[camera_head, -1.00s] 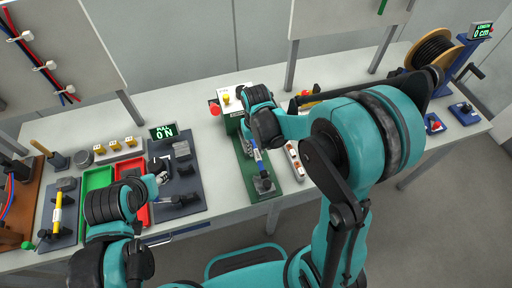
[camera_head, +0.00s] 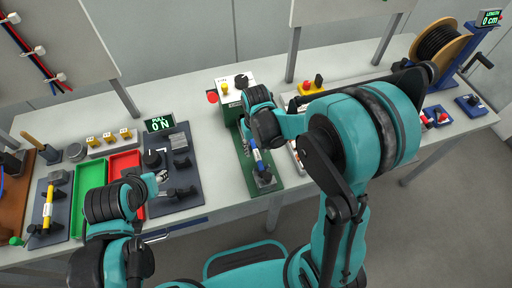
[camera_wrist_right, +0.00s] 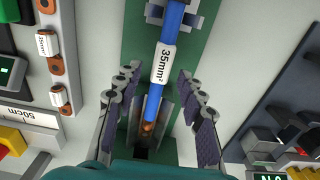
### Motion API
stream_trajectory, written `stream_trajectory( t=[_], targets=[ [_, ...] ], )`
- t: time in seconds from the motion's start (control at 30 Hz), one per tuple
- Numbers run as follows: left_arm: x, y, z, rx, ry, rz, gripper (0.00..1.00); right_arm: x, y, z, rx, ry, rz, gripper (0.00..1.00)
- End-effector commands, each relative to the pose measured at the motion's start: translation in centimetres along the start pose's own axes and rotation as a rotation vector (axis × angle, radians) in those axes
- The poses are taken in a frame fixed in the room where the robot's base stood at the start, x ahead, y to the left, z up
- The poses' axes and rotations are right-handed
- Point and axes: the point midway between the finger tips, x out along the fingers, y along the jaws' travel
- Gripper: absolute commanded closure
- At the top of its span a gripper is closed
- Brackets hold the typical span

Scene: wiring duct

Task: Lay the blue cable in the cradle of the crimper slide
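The blue cable (camera_head: 258,161) with a white 35mm² label lies lengthwise along the green crimper slide (camera_head: 278,184). In the right wrist view, the blue cable (camera_wrist_right: 153,104) passes between grey cradle walls (camera_wrist_right: 154,12) at the top, and its copper end points down toward a grey channel. My right gripper (camera_wrist_right: 160,100) is open, with its fingers apart on either side of the cable and not visibly touching it.
The crimper body (camera_head: 233,88) with a yellow button stands behind the slide. Left are a pull display (camera_head: 159,123), a red tray (camera_head: 125,160) and a green tray (camera_head: 88,177). A cable spool (camera_head: 440,45) stands at the far right. Bare table lies just left of the slide.

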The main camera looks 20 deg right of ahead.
Motion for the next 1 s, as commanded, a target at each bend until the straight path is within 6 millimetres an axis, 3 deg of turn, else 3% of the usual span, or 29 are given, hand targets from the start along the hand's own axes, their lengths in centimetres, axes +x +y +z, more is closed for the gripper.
stream_trajectory(
  t=[0.37, 0.8, 1.0],
  targets=[
    [0.0, 0.0, 0.0, 0.000, 0.000, 0.000, 0.60, -0.7, 0.0, 0.0, 0.000, 0.000, 0.000, 0.58],
    [0.0, 0.0, 0.0, 0.000, 0.000, 0.000, 0.60, -9.2, 0.0, 0.1, 0.000, 0.000, 0.000, 0.58],
    [0.0, 0.0, 0.0, 0.000, 0.000, 0.000, 0.60, -11.6, 0.0, 0.0, 0.000, 0.000, 0.000, 0.58]
  ],
)
